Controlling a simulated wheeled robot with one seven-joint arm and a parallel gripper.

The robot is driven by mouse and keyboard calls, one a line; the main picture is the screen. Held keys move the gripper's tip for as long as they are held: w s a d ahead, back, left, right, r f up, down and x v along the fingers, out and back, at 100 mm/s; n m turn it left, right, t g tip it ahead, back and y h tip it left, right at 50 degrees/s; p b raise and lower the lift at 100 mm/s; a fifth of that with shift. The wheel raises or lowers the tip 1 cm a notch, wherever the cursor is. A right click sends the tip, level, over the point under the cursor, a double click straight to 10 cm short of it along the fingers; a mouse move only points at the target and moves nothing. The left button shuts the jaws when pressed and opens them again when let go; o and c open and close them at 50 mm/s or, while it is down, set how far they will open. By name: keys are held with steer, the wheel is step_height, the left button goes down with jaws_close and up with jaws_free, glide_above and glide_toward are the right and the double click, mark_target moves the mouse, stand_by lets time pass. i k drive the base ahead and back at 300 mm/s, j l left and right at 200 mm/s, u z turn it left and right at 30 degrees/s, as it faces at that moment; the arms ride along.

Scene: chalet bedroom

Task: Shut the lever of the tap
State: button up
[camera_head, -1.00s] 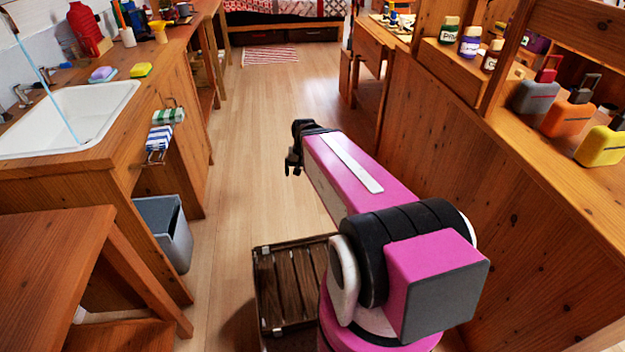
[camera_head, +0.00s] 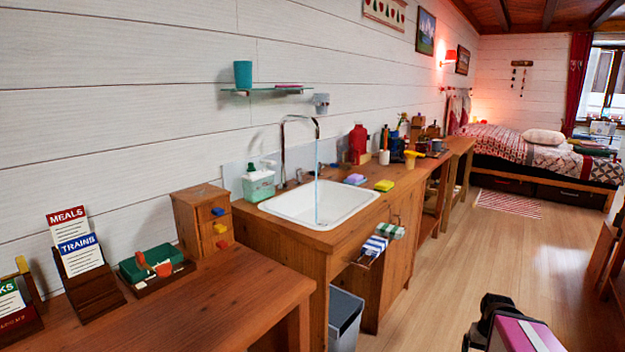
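The tap (camera_head: 283,150) is a tall, thin metal spout that rises behind the white sink (camera_head: 345,222) and curves over it. A pale blue stream of water (camera_head: 317,190) runs from the spout down into the basin. A small metal part that may be the lever (camera_head: 299,175) shows by the tap's base; its exact position is too small to tell. My gripper (camera_head: 468,340) is black, at the bottom right edge of the view. It is over the floor, well apart from the tap, and its fingers are mostly hidden or cut off.
A green-and-white soap container (camera_head: 258,184) stands left of the tap. A glass shelf (camera_head: 268,90) with a teal cup (camera_head: 243,74) hangs above. The wooden floor (camera_head: 450,255) right of the counter is clear.

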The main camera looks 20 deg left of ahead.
mark_target(319, 163)
steer(key=u, duration=1.15)
steer(key=i+l+z, duration=0.2)
steer(key=z, duration=0.2)
steer(key=i+l+z, duration=0.5)
steer(key=z, duration=0.35)
steer(key=i+l+z, duration=0.1)
steer(key=i, duration=0.55)
steer(key=i+u, duration=0.2)
steer(key=u, duration=0.15)
steer(key=i+l+u, duration=0.15)
steer(key=u, duration=0.15)
steer(key=i+l+u, duration=0.15)
steer(key=u, duration=0.2)
